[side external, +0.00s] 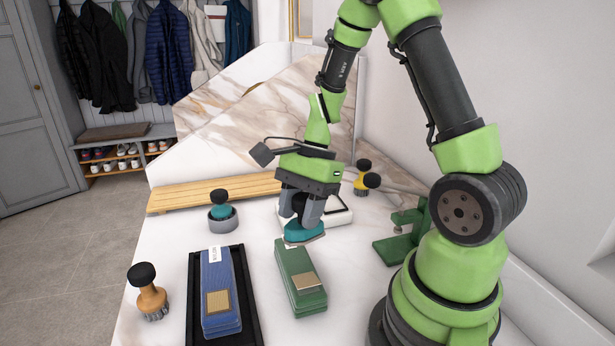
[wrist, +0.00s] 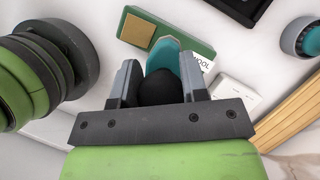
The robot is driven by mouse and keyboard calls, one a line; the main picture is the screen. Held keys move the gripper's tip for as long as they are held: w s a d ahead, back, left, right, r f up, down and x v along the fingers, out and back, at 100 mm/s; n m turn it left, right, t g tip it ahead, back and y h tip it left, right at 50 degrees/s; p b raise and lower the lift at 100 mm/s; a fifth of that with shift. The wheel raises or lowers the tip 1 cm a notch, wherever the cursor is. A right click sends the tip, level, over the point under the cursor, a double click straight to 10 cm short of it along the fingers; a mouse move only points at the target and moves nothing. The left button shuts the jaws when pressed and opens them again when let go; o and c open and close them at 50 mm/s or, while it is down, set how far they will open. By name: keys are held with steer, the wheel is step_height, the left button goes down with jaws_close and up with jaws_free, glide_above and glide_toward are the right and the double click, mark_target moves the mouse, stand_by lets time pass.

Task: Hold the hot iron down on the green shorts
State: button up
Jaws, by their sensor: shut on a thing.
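My gripper (side external: 302,212) is shut on the dark round knob of a teal iron (side external: 304,235). The iron hangs over the far, labelled end of the green shorts (side external: 296,268), a folded green stack with a tan patch at its near end. In the wrist view my gripper (wrist: 160,82) has the black knob between both fingers. The iron's teal plate (wrist: 163,46) overlaps the edge of the green shorts (wrist: 180,42), beside a label reading WOOL. I cannot tell whether the plate touches the cloth. No mark shows whether the iron is hot.
Left of the shorts, a folded blue garment (side external: 216,277) lies on a black tray (side external: 252,300). A second teal, black-knobbed tool (side external: 223,212) stands in a grey ring. An orange brush-like tool (side external: 150,297), a wooden slatted board (side external: 205,193), a white tray (side external: 340,215) and a green stand (side external: 395,248) are nearby.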

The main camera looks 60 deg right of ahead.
steer(key=shift+s+a+f+n+g, duration=0.55)
steer(key=shift+s+a+f+n, duration=0.3)
steer(key=shift+a+f+n, duration=0.4)
steer(key=shift+s+a+f+n+g, duration=0.55)
steer(key=shift+s+a+f+n, duration=0.4)
steer(key=shift+n, duration=0.6)
steer(key=shift+w+f, duration=0.1)
steer(key=shift+f, duration=0.6)
stand_by(4.5)
